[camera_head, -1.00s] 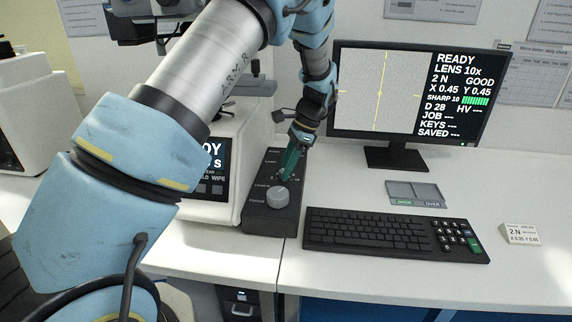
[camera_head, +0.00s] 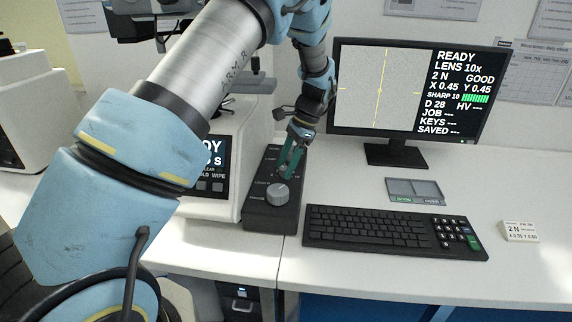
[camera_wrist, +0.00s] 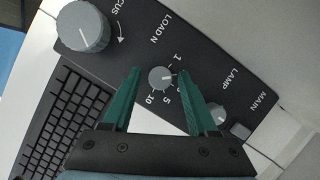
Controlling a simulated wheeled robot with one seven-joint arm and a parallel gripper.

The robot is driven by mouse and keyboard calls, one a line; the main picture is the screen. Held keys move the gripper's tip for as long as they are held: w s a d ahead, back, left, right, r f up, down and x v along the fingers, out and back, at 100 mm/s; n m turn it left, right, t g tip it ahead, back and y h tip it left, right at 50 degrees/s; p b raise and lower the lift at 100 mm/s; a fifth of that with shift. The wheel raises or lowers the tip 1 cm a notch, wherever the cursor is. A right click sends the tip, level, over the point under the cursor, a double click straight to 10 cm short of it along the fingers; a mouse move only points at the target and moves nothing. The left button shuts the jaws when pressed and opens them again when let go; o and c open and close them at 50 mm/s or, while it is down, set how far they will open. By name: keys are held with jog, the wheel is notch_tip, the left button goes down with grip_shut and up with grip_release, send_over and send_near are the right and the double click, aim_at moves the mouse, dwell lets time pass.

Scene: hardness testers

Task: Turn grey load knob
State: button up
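The grey load knob (camera_wrist: 160,78) is small and round, on the dark control panel beside the "LOAD N" print in the wrist view. Its white mark points right, toward a label partly hidden by a finger; 1, 5 and 10 are readable around it. My gripper (camera_wrist: 160,72) is open, its two green fingertips on either side of the knob, with gaps showing on both sides. Their height relative to the knob is unclear. In the head view my gripper (camera_head: 288,172) points down at the panel, just behind the large focus knob (camera_head: 278,194).
The large focus knob also shows in the wrist view (camera_wrist: 83,27). A lamp knob (camera_wrist: 216,113) sits close to the right finger. A keyboard (camera_head: 385,230) lies right of the panel. The monitor (camera_head: 410,90) reads 2 N. A tester (camera_head: 225,150) stands left.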

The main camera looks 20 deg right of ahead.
jog(key=shift+o, duration=0.3)
jog(key=shift+d+r, duration=0.2)
jog(key=shift+r, duration=0.2)
jog(key=b+v, duration=0.2)
jog(key=v, duration=0.8)
